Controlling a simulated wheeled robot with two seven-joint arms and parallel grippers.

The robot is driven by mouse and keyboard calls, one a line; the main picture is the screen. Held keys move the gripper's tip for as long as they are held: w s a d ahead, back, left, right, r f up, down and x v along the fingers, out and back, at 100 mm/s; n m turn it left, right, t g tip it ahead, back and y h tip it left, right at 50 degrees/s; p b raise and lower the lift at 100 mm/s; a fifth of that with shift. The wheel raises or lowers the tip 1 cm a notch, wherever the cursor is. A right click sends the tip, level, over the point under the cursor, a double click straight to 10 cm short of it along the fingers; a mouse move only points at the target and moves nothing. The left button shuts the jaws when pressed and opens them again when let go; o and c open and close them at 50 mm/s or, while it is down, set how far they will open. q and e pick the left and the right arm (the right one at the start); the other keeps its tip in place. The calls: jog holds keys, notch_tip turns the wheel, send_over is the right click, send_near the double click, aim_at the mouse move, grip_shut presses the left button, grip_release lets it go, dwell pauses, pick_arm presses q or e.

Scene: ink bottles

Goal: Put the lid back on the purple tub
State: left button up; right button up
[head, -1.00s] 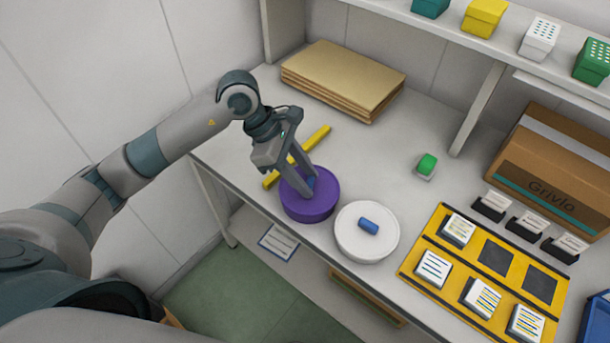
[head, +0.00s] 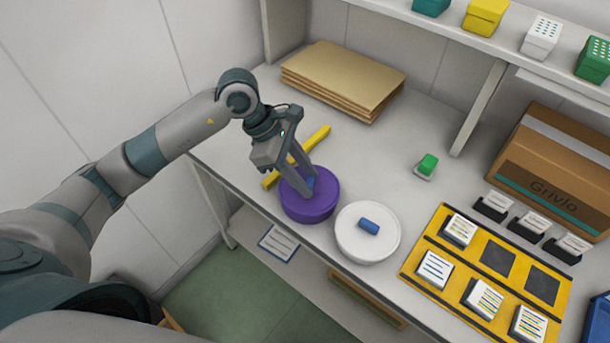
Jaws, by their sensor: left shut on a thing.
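The purple tub (head: 312,212) stands near the front edge of the table, at the left. Its round purple top (head: 328,184) looks level and flush with the tub's wall; I see no gap or seam between them. My left gripper (head: 309,182) reaches down onto this top from above. It is shut on a small blue handle (head: 311,181) at the middle, mostly hidden by the fingers. My right gripper is not in view.
A white tub (head: 367,245) with a blue handle (head: 368,227) stands close at the right. A yellow bar (head: 318,139) lies just behind the purple tub. Brown boards (head: 343,75) lie at the back. A yellow tray (head: 420,257) is at right. The table between the boards and green button (head: 428,164) is clear.

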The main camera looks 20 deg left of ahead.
pick_arm(q)
jog(key=shift+s+a+f+b, duration=0.15)
jog(key=shift+a+f+b, duration=0.35)
jog(key=shift+b, duration=0.3)
dwell(0.6)
jog(key=shift+d+f+b, duration=0.15)
jog(key=shift+f+b, duration=0.15)
jog(key=shift+b, duration=0.25)
dwell(0.4)
dwell(0.3)
jog(key=o, duration=1.6)
jog(key=shift+c, duration=0.2)
jog(key=shift+r, duration=0.15)
jog(key=shift+w+d+r+p, duration=0.1)
jog(key=shift+d+r+p, duration=0.3)
jog(key=shift+r, duration=0.75)
jog(key=shift+w+d+r+p, duration=0.15)
jog(key=shift+r+p, duration=0.45)
jog(key=shift+r, duration=0.6)
jog(key=shift+d+r+p, duration=0.3)
jog(key=shift+r+p, duration=0.2)
jog(key=shift+r, duration=0.8)
